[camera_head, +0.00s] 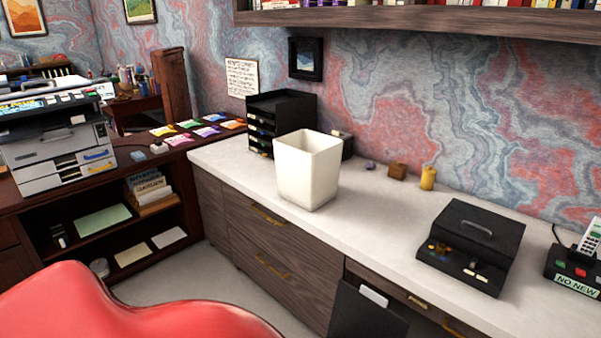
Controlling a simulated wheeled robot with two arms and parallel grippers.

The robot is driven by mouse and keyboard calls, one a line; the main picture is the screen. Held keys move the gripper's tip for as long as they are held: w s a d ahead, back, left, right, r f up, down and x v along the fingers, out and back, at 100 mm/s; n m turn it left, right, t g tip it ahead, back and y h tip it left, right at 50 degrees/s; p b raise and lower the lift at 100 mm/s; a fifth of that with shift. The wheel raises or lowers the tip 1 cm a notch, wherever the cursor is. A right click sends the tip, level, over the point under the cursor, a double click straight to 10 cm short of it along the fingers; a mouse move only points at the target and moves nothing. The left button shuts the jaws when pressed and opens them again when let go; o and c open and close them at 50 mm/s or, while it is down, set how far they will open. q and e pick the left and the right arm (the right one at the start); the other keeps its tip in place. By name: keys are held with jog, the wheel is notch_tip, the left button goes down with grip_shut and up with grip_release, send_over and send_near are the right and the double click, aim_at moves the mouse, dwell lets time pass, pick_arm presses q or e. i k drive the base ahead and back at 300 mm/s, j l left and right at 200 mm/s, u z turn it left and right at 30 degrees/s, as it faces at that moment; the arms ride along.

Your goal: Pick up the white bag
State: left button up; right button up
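A white, open-topped, square-sided container (305,172) stands upright on the white countertop, left of the picture's middle. It is the only large white bag-like thing in view, but it looks stiff like a bin, and I cannot tell whether it is a bag. Its inside is mostly hidden. Neither of my grippers is in view.
A black tray stack (281,112) stands just behind the white container. A black box (472,246) and a phone (588,240) lie to the right on the countertop (385,222). A red chair (110,310) fills the lower left.

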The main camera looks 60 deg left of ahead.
aim_at(308, 163)
jog(key=j+u, duration=0.1)
jog(key=u, duration=1.65)
